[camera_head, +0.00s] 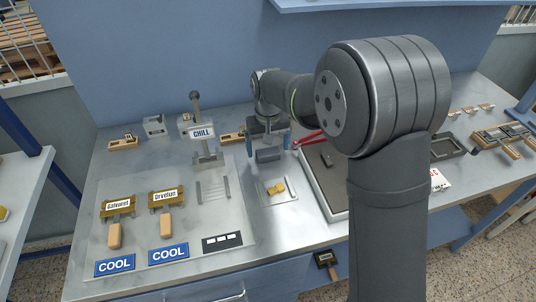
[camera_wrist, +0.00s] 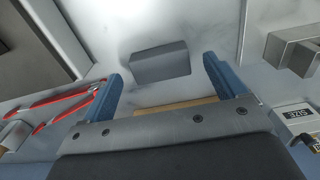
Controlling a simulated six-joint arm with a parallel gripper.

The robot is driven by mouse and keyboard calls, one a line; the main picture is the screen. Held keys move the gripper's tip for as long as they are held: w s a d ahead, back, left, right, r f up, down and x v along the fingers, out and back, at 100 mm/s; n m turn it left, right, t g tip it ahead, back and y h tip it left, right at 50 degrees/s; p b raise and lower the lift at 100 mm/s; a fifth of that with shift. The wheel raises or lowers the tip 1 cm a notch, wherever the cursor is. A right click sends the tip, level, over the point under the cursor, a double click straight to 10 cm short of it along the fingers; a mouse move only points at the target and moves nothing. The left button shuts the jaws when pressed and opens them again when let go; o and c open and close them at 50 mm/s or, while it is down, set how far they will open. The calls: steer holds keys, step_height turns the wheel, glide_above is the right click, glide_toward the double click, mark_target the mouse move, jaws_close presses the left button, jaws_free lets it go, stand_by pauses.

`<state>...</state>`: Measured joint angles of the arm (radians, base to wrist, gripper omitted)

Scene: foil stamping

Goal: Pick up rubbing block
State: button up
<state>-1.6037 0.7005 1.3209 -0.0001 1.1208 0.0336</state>
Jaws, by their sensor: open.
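A dark grey block (camera_head: 268,155), likely the rubbing block, lies on the metal bench top below my gripper (camera_head: 269,138). In the wrist view the grey block (camera_wrist: 160,62) sits just beyond the fingertips, roughly centred between them. My gripper (camera_wrist: 163,75) is open, with its two blue fingers spread wider than the block and apart from it. Nothing is held. My arm hides part of the bench to the right of the block.
Red-handled pliers (camera_head: 308,139) lie right of the block. A dark tray (camera_head: 340,207) stands farther right. A small plate with yellow pieces (camera_head: 277,190) lies in front. A wooden piece (camera_wrist: 165,107) shows behind the fingers.

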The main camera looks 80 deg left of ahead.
step_height(320, 180, down, 2)
steer(key=shift+f, duration=0.1)
steer(key=c, duration=1.1)
steer(key=shift+r, duration=0.2)
step_height(320, 180, up, 4)
steer(key=shift+r, duration=0.1)
steer(key=w+d+r, duration=0.2)
steer(key=w, duration=0.1)
steer(key=w+d+r, duration=0.2)
steer(key=w, duration=0.1)
steer(key=w+d+r, duration=0.2)
steer(key=w, duration=0.2)
steer(key=shift+r, duration=0.25)
